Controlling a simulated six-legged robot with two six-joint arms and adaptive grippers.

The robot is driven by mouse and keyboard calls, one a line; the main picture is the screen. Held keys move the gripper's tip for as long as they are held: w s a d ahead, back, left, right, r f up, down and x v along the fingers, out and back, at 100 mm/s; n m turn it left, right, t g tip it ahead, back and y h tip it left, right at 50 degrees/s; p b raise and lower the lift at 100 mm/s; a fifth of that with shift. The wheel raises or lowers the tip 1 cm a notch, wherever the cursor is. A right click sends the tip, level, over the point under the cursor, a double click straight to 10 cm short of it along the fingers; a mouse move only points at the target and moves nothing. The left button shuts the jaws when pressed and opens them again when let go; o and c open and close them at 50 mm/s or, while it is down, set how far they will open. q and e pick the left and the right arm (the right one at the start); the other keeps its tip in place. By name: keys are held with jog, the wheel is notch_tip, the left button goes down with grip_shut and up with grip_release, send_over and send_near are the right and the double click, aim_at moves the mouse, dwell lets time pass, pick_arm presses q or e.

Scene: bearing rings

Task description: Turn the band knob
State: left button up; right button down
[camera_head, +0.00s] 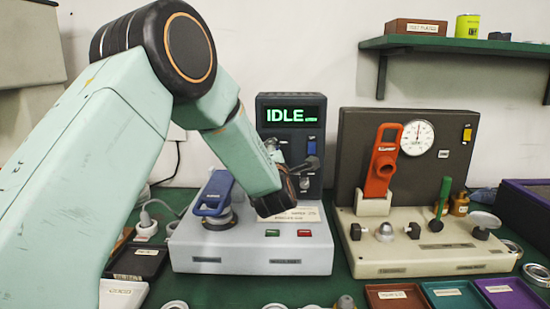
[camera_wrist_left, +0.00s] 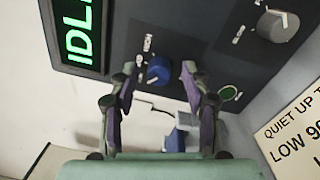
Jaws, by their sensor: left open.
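A dark panel (camera_head: 265,168) with a green IDLE display (camera_head: 291,115) carries a blue knob (camera_head: 311,146) and a grey knob (camera_head: 304,183). In the left wrist view, the blue knob (camera_wrist_left: 157,70) lies between my left gripper's open fingertips (camera_wrist_left: 158,71), and the grey knob (camera_wrist_left: 277,25) is off to the upper right. The small knob labels are too blurred to read, so I cannot tell which is the band knob. My left gripper (camera_head: 302,166) is in front of the panel in the head view. Contact with the blue knob cannot be seen. My right gripper is not in view.
The panel's pale base (camera_head: 250,250) holds a blue-handled part (camera_head: 214,194) and green and red buttons. A second station (camera_head: 430,235) with a dial gauge (camera_head: 417,137) and a red handled tool (camera_head: 383,162) stands at right. Small trays (camera_head: 456,294) lie in front of it.

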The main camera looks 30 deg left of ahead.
pick_arm(q)
jog(key=v, duration=1.2)
